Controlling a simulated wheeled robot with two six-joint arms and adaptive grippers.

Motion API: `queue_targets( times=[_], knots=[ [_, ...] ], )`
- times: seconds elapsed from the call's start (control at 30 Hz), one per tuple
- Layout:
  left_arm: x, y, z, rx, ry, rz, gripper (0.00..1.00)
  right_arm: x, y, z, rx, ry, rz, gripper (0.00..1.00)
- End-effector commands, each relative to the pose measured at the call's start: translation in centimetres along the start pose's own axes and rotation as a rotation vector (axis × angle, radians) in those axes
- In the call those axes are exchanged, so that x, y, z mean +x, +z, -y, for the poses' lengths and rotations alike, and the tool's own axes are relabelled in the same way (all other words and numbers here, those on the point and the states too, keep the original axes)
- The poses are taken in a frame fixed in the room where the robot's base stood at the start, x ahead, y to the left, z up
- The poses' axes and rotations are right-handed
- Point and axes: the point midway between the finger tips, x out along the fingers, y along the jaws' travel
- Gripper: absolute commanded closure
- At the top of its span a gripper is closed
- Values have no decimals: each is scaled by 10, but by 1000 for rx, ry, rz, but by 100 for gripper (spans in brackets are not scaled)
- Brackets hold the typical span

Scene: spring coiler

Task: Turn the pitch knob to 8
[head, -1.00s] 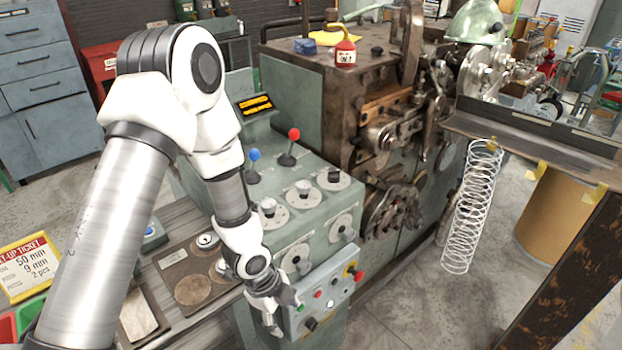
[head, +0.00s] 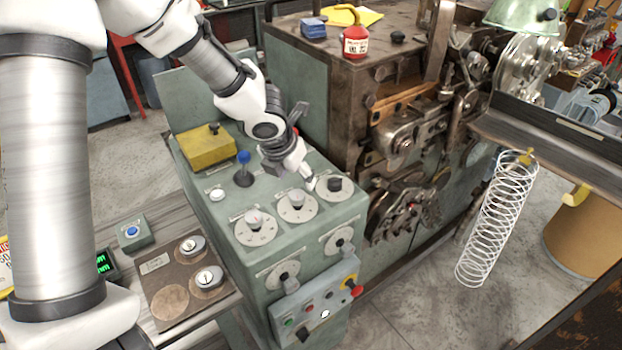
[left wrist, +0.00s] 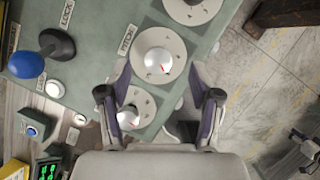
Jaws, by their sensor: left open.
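The pitch knob is a pale round knob (left wrist: 158,62) with a red mark on a white dial, beside a PITCH label (left wrist: 127,38) in the left wrist view. In the head view it is the middle of the three top dials (head: 297,201) on the green console. Its dial numbers are too small to read. My left gripper (head: 309,183) is just above this row, between the middle and right dials in the picture. In the left wrist view its open fingers (left wrist: 160,72) straddle the knob in outline; contact cannot be told.
A blue-topped lever (head: 243,158), a yellow box (head: 207,148) and a white button (head: 217,194) are left of the dials. A second pale knob (left wrist: 128,117) and a black knob (head: 334,184) flank the pitch knob. A wire spring (head: 497,220) hangs at right.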

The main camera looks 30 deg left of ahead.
Motion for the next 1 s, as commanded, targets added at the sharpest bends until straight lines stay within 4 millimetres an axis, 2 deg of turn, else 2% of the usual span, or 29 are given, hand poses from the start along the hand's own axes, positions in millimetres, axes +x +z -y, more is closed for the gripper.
queue_targets(
  times=[0.2,0.3,0.4,0.63,0.67,0.8,0.83,1.0],
  knots=[
    [46,-3,0,0,0,-3,36,20,1,0,0,0,3,60],
    [62,-2,0,-2,-1,-2,36,24,1,0,0,0,3,60],
    [68,-2,0,-2,-1,-2,36,26,1,0,0,0,2,60],
    [69,-1,1,-3,-2,-1,36,25,1,0,0,0,2,60],
    [68,-1,1,-3,-2,-1,43,25,1,0,0,0,2,60],
    [69,-1,1,-3,-2,-1,93,25,1,0,0,0,2,60],
    [69,-1,1,-3,-2,-1,96,25,1,0,0,0,2,60],
    [69,-1,1,-3,-2,-1,96,25,1,0,0,0,2,60]
  ],
)
